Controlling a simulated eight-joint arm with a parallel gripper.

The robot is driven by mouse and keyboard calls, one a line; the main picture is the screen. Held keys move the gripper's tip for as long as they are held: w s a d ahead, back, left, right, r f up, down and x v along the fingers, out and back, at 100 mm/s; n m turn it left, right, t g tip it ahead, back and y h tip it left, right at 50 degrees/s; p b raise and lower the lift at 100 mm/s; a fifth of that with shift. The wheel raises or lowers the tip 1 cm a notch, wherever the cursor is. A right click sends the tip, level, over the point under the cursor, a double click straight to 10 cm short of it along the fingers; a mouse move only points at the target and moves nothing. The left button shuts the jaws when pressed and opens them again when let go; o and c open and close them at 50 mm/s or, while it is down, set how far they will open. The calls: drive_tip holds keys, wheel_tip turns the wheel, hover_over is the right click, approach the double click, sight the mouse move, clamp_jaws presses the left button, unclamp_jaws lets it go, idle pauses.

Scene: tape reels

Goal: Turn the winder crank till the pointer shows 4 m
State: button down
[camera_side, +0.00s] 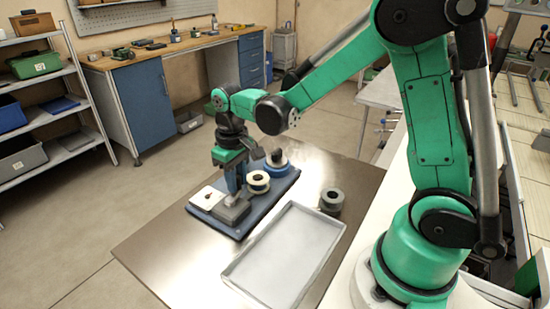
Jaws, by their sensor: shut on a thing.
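The winder is a low grey block (233,211) at the front of a dark blue mat. A white dial plate (208,197) with a small dark mark lies just left of it. The mark is too small for me to read the pointer or any numbers. My gripper (234,190) points down over the grey block and is shut on the winder crank, which is mostly hidden behind the fingers and wrist.
A cream reel (258,182) and a blue reel (270,168) with a dark part stand on the mat (286,189) right of my gripper. A dark grey reel (331,200) stands on the steel table (160,246). An empty shallow tray (285,248) lies in front. The table's left side is clear.

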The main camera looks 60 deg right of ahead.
drive_tip(key=shift+s, duration=0.45)
drive_tip(key=shift+s+a, duration=0.25)
drive_tip(key=shift+s, duration=0.4)
drive_tip(key=shift+s, duration=0.1)
drive_tip(key=shift+s+a, duration=0.4)
drive_tip(key=shift+a, duration=0.15)
